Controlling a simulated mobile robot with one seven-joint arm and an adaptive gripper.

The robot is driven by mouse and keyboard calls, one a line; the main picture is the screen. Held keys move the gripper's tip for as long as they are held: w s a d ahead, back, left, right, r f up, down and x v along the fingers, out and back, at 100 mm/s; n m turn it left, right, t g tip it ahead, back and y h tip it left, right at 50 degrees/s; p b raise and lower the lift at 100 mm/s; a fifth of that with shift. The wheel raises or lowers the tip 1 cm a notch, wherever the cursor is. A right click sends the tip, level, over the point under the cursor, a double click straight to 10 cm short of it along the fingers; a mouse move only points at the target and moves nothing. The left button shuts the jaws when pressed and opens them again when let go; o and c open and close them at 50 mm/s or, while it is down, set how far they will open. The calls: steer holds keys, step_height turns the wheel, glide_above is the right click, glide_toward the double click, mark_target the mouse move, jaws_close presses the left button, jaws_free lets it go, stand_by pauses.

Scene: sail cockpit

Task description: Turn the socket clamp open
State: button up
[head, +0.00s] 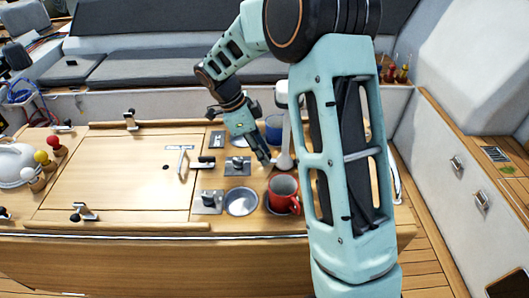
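I cannot tell which is the socket clamp. My gripper (265,160) points down just right of the middle plate, close beside the base of a white upright post (284,155). The gripper is small and seen from the side, so whether its fingers are open or touching anything is unclear. My own arm hides part of the table's right end.
A blue cup (273,128) is behind the gripper. A hatch lid with a white handle (182,161) fills the middle. Coloured knobs (41,157) and a white kettle-like object (15,163) are at left.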

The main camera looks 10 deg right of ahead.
steer(key=shift+x, duration=0.75)
jaws_close()
